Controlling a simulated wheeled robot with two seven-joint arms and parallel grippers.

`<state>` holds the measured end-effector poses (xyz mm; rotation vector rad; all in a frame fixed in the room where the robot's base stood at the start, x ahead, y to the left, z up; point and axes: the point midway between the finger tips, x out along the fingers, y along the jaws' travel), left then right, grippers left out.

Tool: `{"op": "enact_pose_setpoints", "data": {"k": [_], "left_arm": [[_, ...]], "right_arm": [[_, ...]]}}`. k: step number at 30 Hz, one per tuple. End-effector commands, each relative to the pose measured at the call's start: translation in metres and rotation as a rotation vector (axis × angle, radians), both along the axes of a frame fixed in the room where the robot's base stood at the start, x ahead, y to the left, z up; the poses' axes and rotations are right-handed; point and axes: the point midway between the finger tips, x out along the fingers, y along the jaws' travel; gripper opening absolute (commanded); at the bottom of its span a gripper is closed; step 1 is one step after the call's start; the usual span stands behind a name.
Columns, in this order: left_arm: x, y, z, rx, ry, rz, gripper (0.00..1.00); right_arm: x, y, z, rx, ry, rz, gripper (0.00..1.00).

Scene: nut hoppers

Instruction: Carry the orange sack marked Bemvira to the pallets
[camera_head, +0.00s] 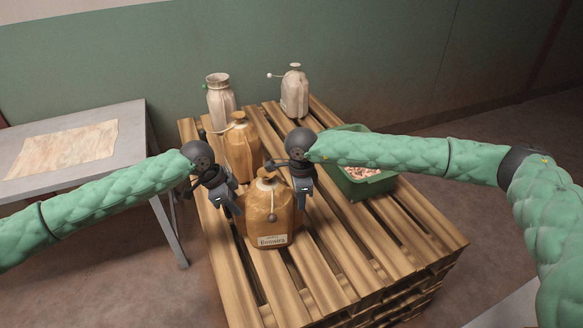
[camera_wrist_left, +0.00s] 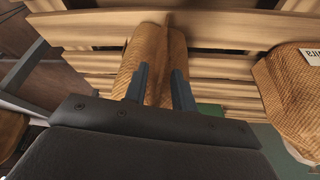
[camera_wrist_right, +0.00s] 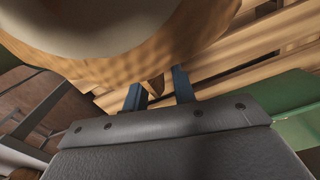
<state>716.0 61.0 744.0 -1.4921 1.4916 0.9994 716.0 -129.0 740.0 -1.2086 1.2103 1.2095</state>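The orange sack marked Bemvira (camera_head: 268,218) stands upright on the wooden pallets (camera_head: 330,272), its white label facing me. My left gripper (camera_head: 231,207) is at its left side, pointing down, and my right gripper (camera_head: 304,203) is at its right side. In the left wrist view the sack (camera_wrist_left: 292,100) shows at the right edge, and the fingers (camera_wrist_left: 160,88) stand apart over a brown rounded part. In the right wrist view the fingers (camera_wrist_right: 158,88) stand apart, with the sack (camera_wrist_right: 150,60) close beyond them. Neither gripper visibly presses on the sack.
A second orange sack (camera_head: 240,150) stands behind. A green crate (camera_head: 370,187) with pinkish contents is on the right. A grey table (camera_head: 120,125) stands left; front pallet slats are clear.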

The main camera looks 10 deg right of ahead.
Motion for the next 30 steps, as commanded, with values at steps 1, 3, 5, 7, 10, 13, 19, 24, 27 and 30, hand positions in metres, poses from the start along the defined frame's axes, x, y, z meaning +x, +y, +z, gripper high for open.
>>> {"op": "enact_pose_setpoints", "data": {"k": [1,3,5,7,10,13,19,24,27,30], "left_arm": [[0.001,0.003,0.007,-0.001,-0.003,0.001,0.26],[0.001,0.008,0.018,-0.001,-0.002,0.001,0.26],[0.001,0.012,0.029,-0.001,-0.002,0.001,0.26],[0.001,0.018,0.042,-0.001,-0.002,0.001,0.26],[0.001,0.025,0.059,-0.001,-0.001,0.002,0.26],[0.001,0.031,0.075,0.0,-0.002,0.001,0.26],[0.001,0.04,0.094,0.001,0.0,0.001,0.26],[0.001,0.042,0.1,0.0,0.0,0.001,0.26],[0.001,0.042,0.1,0.0,0.0,0.001,0.26],[0.001,0.042,0.1,0.0,0.0,0.001,0.26]], "right_arm": [[0.0,0.0,0.0,0.0,0.0,0.0,0.26],[0.0,0.0,0.0,0.0,0.0,0.0,0.26],[0.0,0.0,0.0,0.0,0.0,0.0,0.26],[0.0,0.0,0.0,0.0,0.0,0.0,0.26],[0.0,0.0,0.0,0.0,0.0,0.0,0.26],[0.0,0.0,0.0,0.0,0.0,0.0,0.26],[0.0,0.0,0.0,0.0,0.0,0.0,0.26],[0.0,0.0,0.004,0.001,-0.001,0.0,0.26],[0.001,0.0,0.014,0.001,-0.002,0.0,0.26],[0.001,0.0,0.03,0.001,-0.003,0.001,0.26]]}}
